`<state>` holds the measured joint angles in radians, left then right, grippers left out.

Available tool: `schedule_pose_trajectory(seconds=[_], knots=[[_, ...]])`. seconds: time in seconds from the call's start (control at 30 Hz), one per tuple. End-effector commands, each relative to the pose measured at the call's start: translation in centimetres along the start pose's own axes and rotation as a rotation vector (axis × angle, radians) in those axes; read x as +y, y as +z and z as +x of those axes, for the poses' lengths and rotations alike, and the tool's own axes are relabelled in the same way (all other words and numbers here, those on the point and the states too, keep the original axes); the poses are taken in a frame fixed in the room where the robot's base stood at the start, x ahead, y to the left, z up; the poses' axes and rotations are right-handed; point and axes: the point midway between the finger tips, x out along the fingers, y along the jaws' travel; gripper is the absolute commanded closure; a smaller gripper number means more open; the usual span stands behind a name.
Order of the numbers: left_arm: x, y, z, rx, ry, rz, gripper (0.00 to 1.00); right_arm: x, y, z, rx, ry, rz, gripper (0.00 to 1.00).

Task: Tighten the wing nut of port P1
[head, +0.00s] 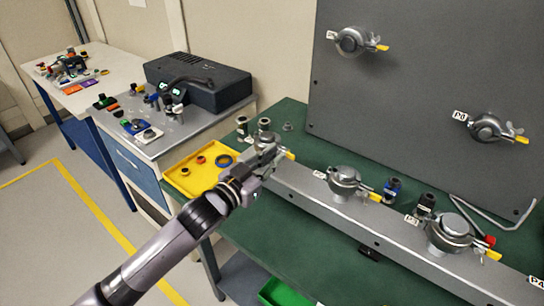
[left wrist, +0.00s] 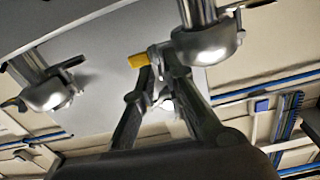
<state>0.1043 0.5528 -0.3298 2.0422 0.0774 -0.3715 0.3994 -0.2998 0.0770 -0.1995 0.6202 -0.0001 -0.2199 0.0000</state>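The leftmost clamped port (head: 265,142) on the grey rail has a yellow-tipped wing nut (head: 290,154); its label is hidden, but its neighbours read P2 and P3, so it appears to be P1. My left gripper (head: 268,158) is at this port, coming from the front left. In the left wrist view my left gripper (left wrist: 158,60) has its fingertips close together around the base of the wing nut, with the yellow tip (left wrist: 138,60) sticking out to the left. It looks shut on it, though the contact is partly hidden. My right gripper is not in view.
Port P2 (head: 343,180) and port P3 (head: 448,230) stand further right on the rail (head: 310,192). A yellow tray (head: 180,179) with small parts lies left of the gripper. A grey panel (head: 420,80) with two clamped ports rises behind. Small dark fittings stand behind the rail.

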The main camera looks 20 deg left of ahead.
Motion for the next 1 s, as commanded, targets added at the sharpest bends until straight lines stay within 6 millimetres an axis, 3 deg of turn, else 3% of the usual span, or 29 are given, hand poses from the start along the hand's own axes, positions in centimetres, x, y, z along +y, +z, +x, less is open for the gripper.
schedule_pose_trajectory(seconds=[0.17,0.37,1.0], knots=[[0.00,0.03,0.00,0.000,0.000,0.000,0.88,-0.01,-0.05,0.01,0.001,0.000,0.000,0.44],[-0.02,0.03,-0.03,0.000,0.000,0.000,1.00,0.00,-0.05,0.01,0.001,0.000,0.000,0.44],[0.02,-0.02,-0.04,-0.001,0.000,0.029,1.00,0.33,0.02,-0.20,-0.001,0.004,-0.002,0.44]])
